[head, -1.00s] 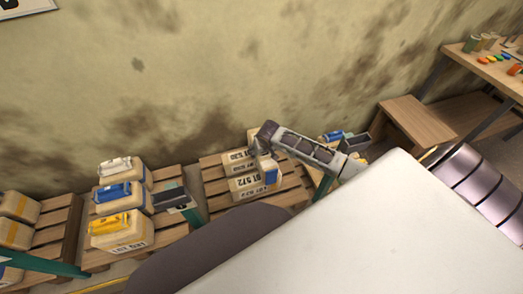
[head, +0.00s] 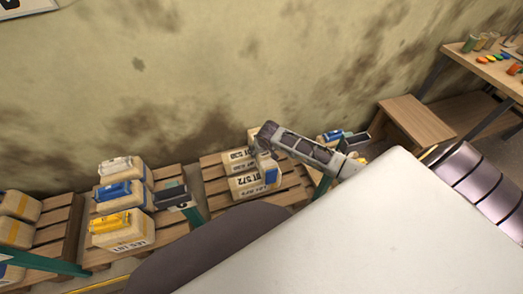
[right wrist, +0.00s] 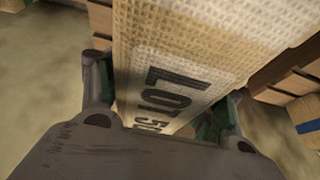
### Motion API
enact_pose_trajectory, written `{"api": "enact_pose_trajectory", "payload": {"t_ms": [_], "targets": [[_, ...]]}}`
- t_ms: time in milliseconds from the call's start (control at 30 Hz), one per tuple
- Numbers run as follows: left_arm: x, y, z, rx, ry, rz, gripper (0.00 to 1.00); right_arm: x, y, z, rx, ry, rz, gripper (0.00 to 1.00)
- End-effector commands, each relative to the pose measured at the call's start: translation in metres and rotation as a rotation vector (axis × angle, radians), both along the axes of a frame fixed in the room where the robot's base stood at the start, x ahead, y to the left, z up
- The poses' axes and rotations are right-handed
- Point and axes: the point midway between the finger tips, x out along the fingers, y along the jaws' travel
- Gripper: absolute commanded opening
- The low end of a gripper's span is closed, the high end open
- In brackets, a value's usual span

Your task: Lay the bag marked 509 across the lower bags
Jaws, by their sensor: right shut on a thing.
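In the right wrist view my right gripper (right wrist: 165,105) is shut on a pale woven bag (right wrist: 185,50), one finger on each side. Its black print reads "LOT 50", and the last digit is hidden behind the gripper's body. The held bag is hard to tell apart there. One lower bag (head: 243,183) reads "LOT 572", and another bag (head: 236,158) lies behind it. I cannot tell whether the held bag touches them. My left gripper is not in view.
The middle pallet (head: 289,196) has bare slats right of the bags. A left pallet (head: 170,234) carries bags with white, blue and yellow bundles on top. Teal posts with dark boxes (head: 172,197) stand between pallets. A wooden bench (head: 418,118) is at the right.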

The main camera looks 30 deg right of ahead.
Motion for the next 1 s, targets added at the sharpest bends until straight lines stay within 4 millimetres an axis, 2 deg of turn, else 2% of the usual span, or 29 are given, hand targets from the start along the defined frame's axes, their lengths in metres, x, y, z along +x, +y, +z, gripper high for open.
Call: {"api": "enact_pose_trajectory", "payload": {"t_ms": [200,233,400,733,1000], "targets": [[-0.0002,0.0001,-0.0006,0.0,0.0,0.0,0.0,-0.0005,0.0006,-0.0026,0.001,-0.001,0.0,0.0],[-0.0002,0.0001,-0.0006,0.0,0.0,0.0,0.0,-0.0006,0.0008,-0.0028,0.001,-0.001,0.0,0.7],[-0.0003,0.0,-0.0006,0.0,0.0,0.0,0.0,-0.0012,0.0007,-0.003,0.0,0.001,0.0,0.92],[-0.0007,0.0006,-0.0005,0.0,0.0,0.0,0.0,-0.0042,0.0005,-0.006,-0.001,0.01,0.0,0.92],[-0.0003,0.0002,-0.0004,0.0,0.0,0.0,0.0,-0.0044,0.0008,0.0019,0.0,0.005,0.001,0.92]]}}
